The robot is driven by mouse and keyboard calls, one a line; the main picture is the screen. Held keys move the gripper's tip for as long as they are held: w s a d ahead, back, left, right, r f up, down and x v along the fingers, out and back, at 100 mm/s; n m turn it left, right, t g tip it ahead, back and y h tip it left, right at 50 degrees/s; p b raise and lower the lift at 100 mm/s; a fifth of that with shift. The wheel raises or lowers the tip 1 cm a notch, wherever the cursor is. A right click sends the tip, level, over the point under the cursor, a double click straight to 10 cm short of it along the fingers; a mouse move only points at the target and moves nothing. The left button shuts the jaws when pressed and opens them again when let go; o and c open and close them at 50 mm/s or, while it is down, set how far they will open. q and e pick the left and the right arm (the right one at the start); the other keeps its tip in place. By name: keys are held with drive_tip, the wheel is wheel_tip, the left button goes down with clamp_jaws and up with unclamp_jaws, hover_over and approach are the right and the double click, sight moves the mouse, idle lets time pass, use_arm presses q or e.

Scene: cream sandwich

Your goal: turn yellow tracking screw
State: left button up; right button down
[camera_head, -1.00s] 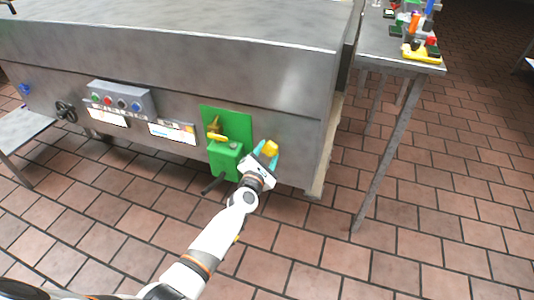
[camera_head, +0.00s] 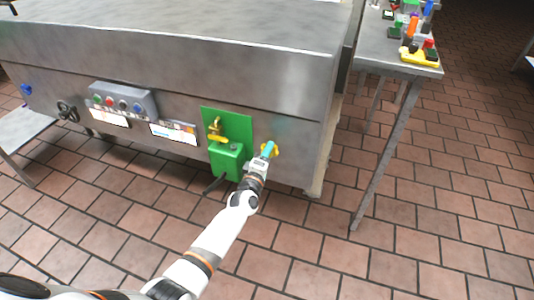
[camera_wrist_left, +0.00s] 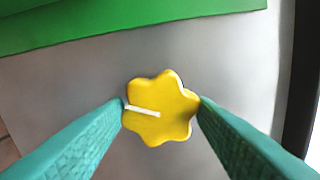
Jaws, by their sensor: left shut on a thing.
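The yellow tracking screw (camera_wrist_left: 160,108) is a lobed knob with a white line on its face, set on the grey metal machine side. In the left wrist view the white line runs from the knob's left edge towards its middle. My left gripper (camera_wrist_left: 162,112) has its two teal fingers on the left and right sides of the knob, shut on it. In the head view the left gripper (camera_head: 268,150) partly covers the knob (camera_head: 275,150), to the right of the green box. My right gripper is not in view.
A green box (camera_head: 226,160) with a brass and yellow valve (camera_head: 216,130) above it sits on a green plate left of the knob. A control box (camera_head: 123,99) with buttons is farther left. A side table (camera_head: 395,58) with colourful parts stands at the right.

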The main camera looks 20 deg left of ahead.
use_arm(q)
drive_tip(key=shift+f+m+p, duration=0.15)
drive_tip(key=shift+m+p, duration=0.7)
drive_tip(key=shift+m, duration=2.75)
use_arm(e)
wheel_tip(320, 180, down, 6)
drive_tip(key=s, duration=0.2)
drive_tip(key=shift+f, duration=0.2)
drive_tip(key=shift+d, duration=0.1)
use_arm(q)
drive_tip(key=o, duration=1)
drive_tip(key=shift+s, duration=0.1)
drive_tip(key=s+p, duration=0.2)
drive_tip(key=s, duration=0.9)
drive_tip(key=shift+s+a+p, duration=0.15)
drive_tip(key=shift+s+p, duration=0.2)
drive_tip(key=shift+s, duration=0.05)
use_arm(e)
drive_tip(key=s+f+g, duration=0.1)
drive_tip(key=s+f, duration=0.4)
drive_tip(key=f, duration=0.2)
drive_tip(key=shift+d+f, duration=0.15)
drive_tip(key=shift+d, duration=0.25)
